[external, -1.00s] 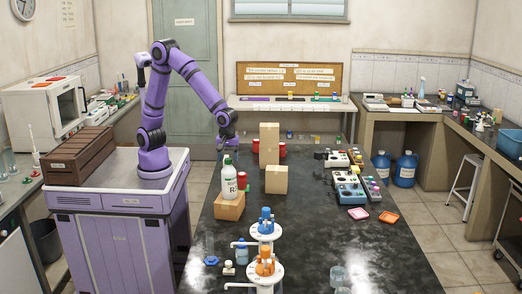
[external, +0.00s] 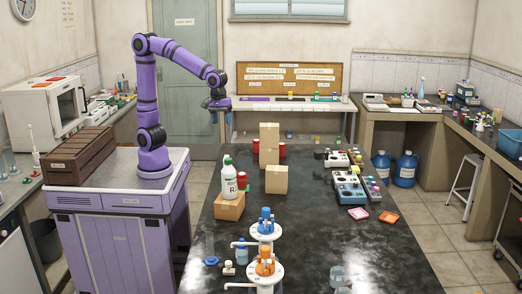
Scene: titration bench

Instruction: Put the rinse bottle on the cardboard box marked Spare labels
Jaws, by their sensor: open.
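The rinse bottle (external: 229,180), white with a dark label and a pale green cap, stands upright on a low cardboard box (external: 230,206) at the left edge of the dark bench. Any marking on this box is too small to read. My gripper (external: 217,107) is open and empty, raised in the air above and behind the bottle, well apart from it.
Two stacked cardboard boxes (external: 268,145) and a lower box (external: 276,179) stand right of the bottle, with red containers beside the stack. The bench's middle front (external: 330,235) is clear.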

